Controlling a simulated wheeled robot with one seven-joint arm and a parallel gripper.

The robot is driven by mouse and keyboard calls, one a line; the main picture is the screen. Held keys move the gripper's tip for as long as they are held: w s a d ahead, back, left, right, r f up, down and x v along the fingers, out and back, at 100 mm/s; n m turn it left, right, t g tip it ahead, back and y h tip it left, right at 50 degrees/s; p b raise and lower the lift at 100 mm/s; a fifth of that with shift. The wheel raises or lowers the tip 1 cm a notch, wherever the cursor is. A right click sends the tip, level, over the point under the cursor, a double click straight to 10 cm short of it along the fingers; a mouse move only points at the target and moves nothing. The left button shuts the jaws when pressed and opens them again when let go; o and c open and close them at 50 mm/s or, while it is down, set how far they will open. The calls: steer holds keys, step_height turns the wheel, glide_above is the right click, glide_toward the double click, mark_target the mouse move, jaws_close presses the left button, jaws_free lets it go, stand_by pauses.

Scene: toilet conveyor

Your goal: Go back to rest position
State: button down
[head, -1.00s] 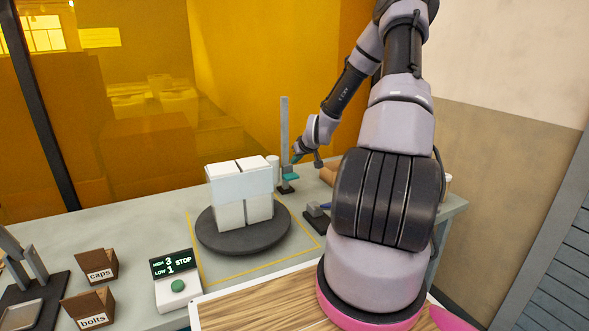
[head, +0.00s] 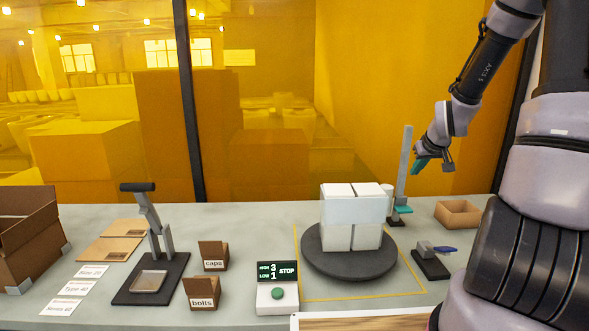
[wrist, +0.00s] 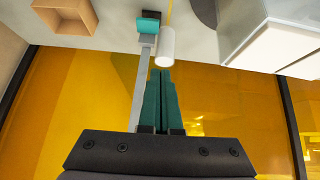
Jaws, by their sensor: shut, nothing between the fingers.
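My gripper (head: 421,163) is shut and empty. In the head view it hangs in the air at the right, over the back of the bench near the grey upright post (head: 404,165). The wrist view shows its two green fingers (wrist: 161,75) pressed together, with the post (wrist: 140,90) and a white cylinder (wrist: 166,47) beyond their tips. The fingers appear apart from both. My arm comes down from the upper right of the head view.
White blocks (head: 352,235) stand on a dark round turntable (head: 349,270). A control box (head: 278,297), the caps bin (head: 213,258) and the bolts bin (head: 203,294) are to its left. An open cardboard box (head: 458,215) lies right of the post. A yellow transparent wall (head: 270,120) stands behind.

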steer(key=s+a+r+m, duration=0.1)
steer(key=s+a+r, duration=0.3)
steer(key=s+r, duration=0.25)
steer(key=s+a+r+m, duration=0.1)
steer(key=s+a+r, duration=0.35)
steer(key=r, duration=0.35)
steer(key=s+a+r+m+y, duration=0.1)
steer(key=s+a+r, duration=0.1)
steer(key=s, duration=0.6)
steer(key=s+a+r+m+y, duration=0.1)
steer(key=s+a+r, duration=0.2)
steer(key=s+r, duration=0.2)
steer(key=s, duration=0.3)
steer(key=shift+s+a+r+m+g, duration=0.15)
steer(key=shift+a+r+m+g, duration=0.15)
